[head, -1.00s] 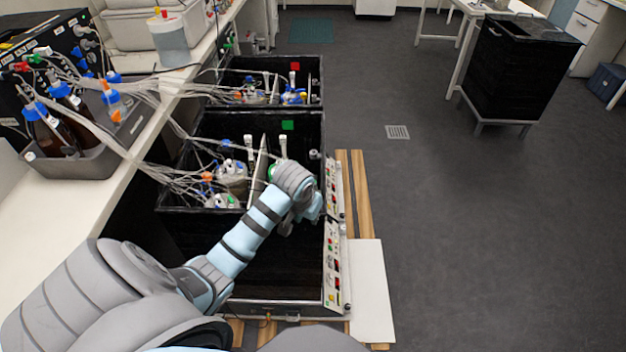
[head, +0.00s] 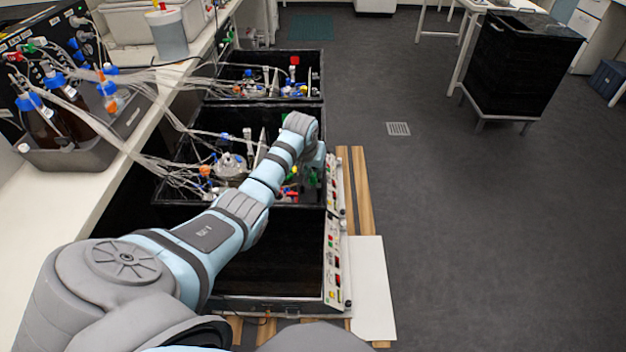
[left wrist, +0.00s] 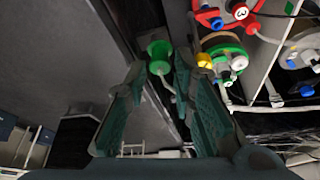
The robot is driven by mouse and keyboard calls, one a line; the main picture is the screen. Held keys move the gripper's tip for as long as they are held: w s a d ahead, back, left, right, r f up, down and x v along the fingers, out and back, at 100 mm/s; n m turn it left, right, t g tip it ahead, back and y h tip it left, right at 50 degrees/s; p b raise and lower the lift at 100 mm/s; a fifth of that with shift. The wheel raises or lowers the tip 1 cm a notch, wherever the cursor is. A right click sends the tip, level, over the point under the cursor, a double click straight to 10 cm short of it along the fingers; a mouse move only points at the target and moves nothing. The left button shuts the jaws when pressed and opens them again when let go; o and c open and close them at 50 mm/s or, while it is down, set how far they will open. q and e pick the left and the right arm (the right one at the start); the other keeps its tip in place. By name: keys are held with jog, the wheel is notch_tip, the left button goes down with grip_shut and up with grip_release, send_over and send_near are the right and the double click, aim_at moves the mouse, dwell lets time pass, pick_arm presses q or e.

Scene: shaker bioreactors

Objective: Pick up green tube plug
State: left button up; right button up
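The green tube plug (left wrist: 159,50) shows in the left wrist view, at the upper middle, with a pale tube running down from it. My left gripper (left wrist: 158,70) is open, its two dark teal fingers on either side of the view. The plug appears between and just beyond the fingertips; I cannot tell whether they touch it. In the head view my left arm reaches over the middle black shaker box (head: 222,123), and its wrist hides most of the gripper and the plug. My right gripper is not in view.
A glass vessel (head: 231,167) and many tubes crowd the box. A control panel (head: 336,255) lines the right edge.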

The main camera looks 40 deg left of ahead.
pick_arm(q)
jog(key=shift+x, duration=0.85)
jog(key=c, duration=0.5)
jog(key=shift+o, duration=0.2)
jog(key=shift+r, duration=0.15)
